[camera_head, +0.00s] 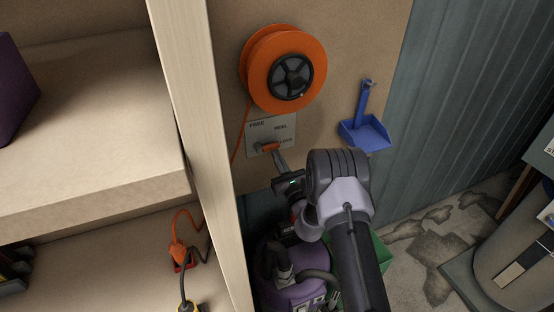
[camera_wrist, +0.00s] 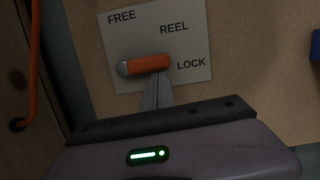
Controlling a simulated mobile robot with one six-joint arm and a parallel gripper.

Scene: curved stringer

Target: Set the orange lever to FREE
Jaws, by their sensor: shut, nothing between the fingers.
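The orange lever (camera_head: 269,147) is on a pale plate (camera_head: 285,127) on the wall, marked FREE, REEL and LOCK. In the wrist view the lever (camera_wrist: 150,63) lies nearly level. Its grey round end is at the left, and its orange arm points right toward LOCK (camera_wrist: 191,63). FREE (camera_wrist: 121,17) is above the grey end, and REEL (camera_wrist: 174,27) is up and to the right. My gripper (camera_head: 278,157) is shut and empty, its fingertips (camera_wrist: 156,79) just below the orange arm. I cannot tell whether they touch it.
An orange cable reel (camera_head: 284,66) is above the plate, its cord hanging at the left. A blue dustpan (camera_head: 365,130) hangs to the right. A wooden shelf post (camera_head: 200,150) stands close on the left. A purple vacuum (camera_head: 290,285) and a green bin (camera_head: 380,253) are below.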

